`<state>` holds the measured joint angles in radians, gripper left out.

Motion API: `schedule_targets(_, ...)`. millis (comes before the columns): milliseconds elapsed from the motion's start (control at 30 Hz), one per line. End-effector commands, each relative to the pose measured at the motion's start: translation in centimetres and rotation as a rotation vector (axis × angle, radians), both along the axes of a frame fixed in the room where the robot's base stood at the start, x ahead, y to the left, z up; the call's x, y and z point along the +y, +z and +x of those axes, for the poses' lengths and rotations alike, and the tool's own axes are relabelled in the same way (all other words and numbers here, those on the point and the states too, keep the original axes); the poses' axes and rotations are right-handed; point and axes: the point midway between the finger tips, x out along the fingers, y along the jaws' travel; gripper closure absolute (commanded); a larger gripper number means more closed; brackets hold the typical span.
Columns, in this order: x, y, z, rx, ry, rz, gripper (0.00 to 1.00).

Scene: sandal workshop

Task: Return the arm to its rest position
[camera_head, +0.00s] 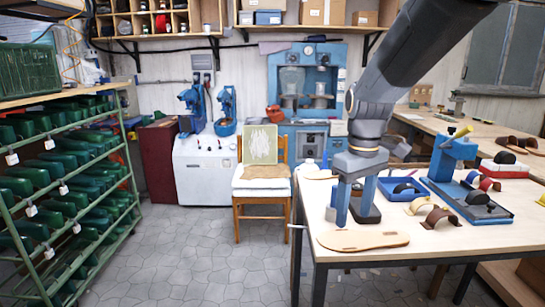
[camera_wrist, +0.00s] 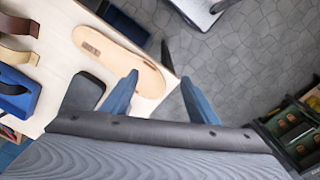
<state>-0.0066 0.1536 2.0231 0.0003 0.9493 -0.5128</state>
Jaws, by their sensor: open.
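My arm reaches down from the top right in the head view. My gripper (camera_head: 355,211) points down over the near left end of the worktable (camera_head: 480,236), with its two blue fingers apart and nothing between them. A tan sandal sole (camera_head: 362,240) lies flat on the table just in front of it. In the wrist view my gripper (camera_wrist: 160,78) is also open, and the sole (camera_wrist: 115,50) lies beyond the left finger. A dark flat piece (camera_wrist: 85,91) lies beside the sole, partly hidden by my gripper. I cannot tell the exact height of the fingertips above the table.
A blue press (camera_head: 447,158), a blue tray (camera_head: 393,190) and several strap pieces (camera_head: 440,219) occupy the table to the right. A wooden chair (camera_head: 264,190) stands behind left. A green rack (camera_head: 75,190) of shoe forms lines the left. The floor (camera_head: 195,255) between is clear.

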Motion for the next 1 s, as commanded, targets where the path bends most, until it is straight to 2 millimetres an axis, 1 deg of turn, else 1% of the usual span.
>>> schedule_targets(167,-0.1,-2.8,-2.6,-0.01,-0.099,0.003,0.46)
schedule_targets(267,-0.1,-4.7,-4.6,-0.019,-0.173,0.004,0.46)
schedule_targets(367,-0.2,-6.9,-7.1,-0.03,-0.261,0.009,0.46)
schedule_targets(500,-0.2,-10.0,-11.3,-0.047,-0.397,0.016,0.46)
schedule_targets(600,-0.2,-11.4,-13.5,-0.058,-0.47,0.021,0.46)
schedule_targets(733,-0.3,-12.2,-14.7,-0.066,-0.512,0.025,0.46)
schedule_targets(1000,-0.3,-12.2,-14.8,-0.066,-0.516,0.025,0.46)
